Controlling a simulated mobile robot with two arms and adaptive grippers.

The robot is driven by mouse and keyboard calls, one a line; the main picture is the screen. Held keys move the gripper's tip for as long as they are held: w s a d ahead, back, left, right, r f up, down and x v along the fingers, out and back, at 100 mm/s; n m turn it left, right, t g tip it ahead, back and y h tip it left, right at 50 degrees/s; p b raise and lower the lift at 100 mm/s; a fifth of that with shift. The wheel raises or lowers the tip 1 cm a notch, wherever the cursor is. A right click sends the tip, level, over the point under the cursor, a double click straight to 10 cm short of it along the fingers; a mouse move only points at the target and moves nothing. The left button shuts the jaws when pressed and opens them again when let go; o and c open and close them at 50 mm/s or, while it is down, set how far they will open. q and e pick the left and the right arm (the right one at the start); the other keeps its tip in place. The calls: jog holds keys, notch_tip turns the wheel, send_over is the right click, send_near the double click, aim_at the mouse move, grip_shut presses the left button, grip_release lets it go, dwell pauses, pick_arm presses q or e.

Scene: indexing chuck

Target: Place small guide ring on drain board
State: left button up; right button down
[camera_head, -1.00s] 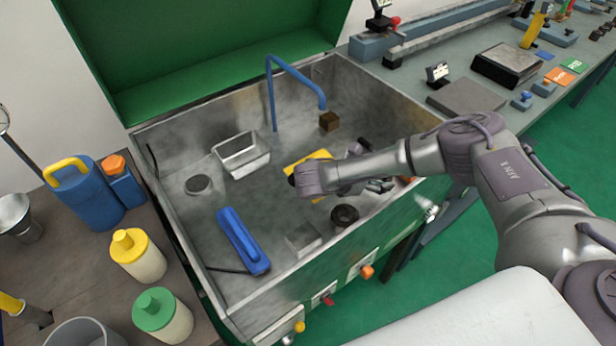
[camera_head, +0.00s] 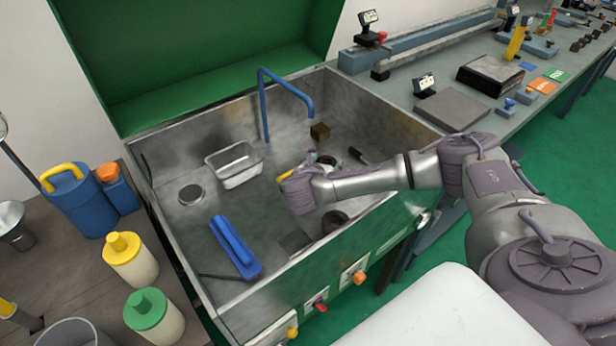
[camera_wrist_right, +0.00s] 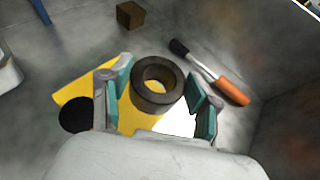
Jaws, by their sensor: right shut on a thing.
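In the right wrist view, a dark grey ring (camera_wrist_right: 157,84) with a hole through it sits between the teal-padded fingers of my right gripper (camera_wrist_right: 160,92), which is shut on it. A flat yellow piece (camera_wrist_right: 100,95) lies below; its corner also shows in the head view (camera_head: 285,176). In the head view, my right gripper (camera_head: 318,168) is over the metal sink (camera_head: 165,215), its fingers partly hidden by its own wrist. Another dark ring (camera_head: 334,220) lies on the sink floor near the front wall. I cannot tell which surface is the drain board. My left gripper is not in view.
A blue faucet (camera_head: 265,105) rises behind. Bottles (camera_head: 130,260) stand left. The sink floor between pan and blue tool is clear.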

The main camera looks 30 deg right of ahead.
jog(key=w+f, duration=0.1)
jog(key=w+a, duration=0.1)
jog(key=w, duration=0.1)
jog(key=w+a+f, duration=0.1)
jog(key=shift+w+f, duration=0.15)
jog(key=shift+f, duration=0.2)
notch_tip(320, 180, down, 4)
jog(key=shift+f, duration=0.1)
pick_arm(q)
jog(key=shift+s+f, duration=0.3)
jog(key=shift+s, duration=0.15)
pick_arm(e)
jog(key=shift+c, duration=1.3)
grip_release()
jog(key=v, duration=1.2)
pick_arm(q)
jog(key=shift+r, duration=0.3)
